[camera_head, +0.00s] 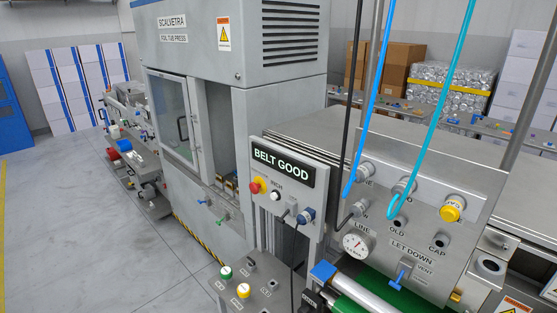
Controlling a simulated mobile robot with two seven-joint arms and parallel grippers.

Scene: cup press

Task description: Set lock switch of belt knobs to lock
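I cannot single out a lock switch by a readable label. A grey control box (262,300) at the bottom centre carries a green-topped knob (225,272), a yellow-topped knob (243,290) and small dark switches (251,264); its labels are too small to read. Neither gripper is in view.
A large grey press (200,120) stands left of the panel. At right, a sloped panel (440,195) has a gauge (356,244), a blue valve (402,277) and a yellow cap (452,208). Black, blue and teal hoses hang before it. The floor (90,230) at left is clear.

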